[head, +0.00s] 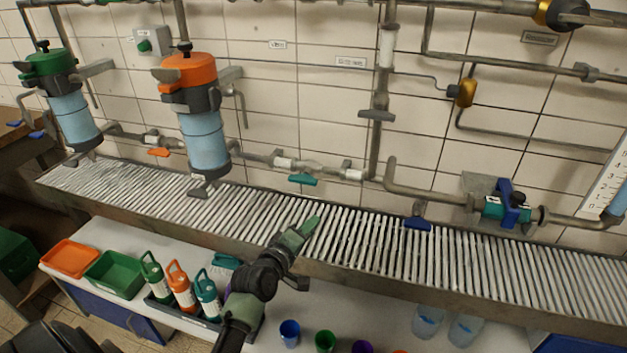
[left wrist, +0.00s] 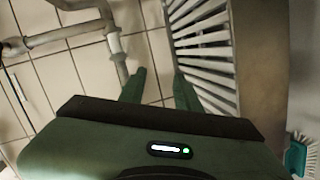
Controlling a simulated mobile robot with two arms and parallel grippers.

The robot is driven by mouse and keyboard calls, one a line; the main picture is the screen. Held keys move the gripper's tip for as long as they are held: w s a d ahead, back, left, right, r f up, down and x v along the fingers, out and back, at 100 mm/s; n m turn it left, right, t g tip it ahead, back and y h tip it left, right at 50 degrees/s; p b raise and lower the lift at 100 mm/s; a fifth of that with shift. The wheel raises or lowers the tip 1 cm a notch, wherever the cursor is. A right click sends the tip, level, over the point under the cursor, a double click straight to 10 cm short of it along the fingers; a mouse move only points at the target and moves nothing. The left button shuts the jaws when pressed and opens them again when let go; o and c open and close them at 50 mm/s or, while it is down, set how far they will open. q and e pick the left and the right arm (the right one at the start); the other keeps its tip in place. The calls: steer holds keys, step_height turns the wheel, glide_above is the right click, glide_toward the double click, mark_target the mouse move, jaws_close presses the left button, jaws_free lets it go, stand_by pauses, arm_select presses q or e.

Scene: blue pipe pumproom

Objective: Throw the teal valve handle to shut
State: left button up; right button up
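The teal valve handle (head: 302,180) is a small lever under the grey pipe on the wall, between the orange-topped filter and the right-hand pipe elbow. It lies roughly along the pipe, tilted slightly. My left gripper (head: 308,229) is over the slatted rack, below the handle and apart from it. In the left wrist view the two green fingers of my left gripper (left wrist: 160,86) stand apart with nothing between them. I cannot make out the teal handle in that view. My right gripper is not in view.
An orange lever (head: 159,152) and a blue lever (head: 418,223) hang from nearby pipes. The slatted rack (head: 360,239) runs below the pipes. Bottles, trays and cups stand on the lower counter (head: 262,338). Open space lies between rack and pipe.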

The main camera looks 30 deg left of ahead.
mark_target(301, 183)
arm_select(q)
steer(key=w+a+r+n+y, duration=0.1)
steer(key=w+a+n, duration=0.1)
steer(key=w, duration=0.1)
steer(key=w+a+r+n+t+y, duration=0.1)
steer(key=w+a+r+n, duration=0.1)
steer(key=w+a, duration=0.1)
steer(key=w+a+r+n+t+y, duration=0.1)
steer(key=w+a+r+n, duration=0.1)
steer(key=w+a, duration=0.1)
steer(key=shift+b+x, duration=0.3)
steer(key=shift+x, duration=0.65)
steer(key=shift+r, duration=0.1)
jaws_close()
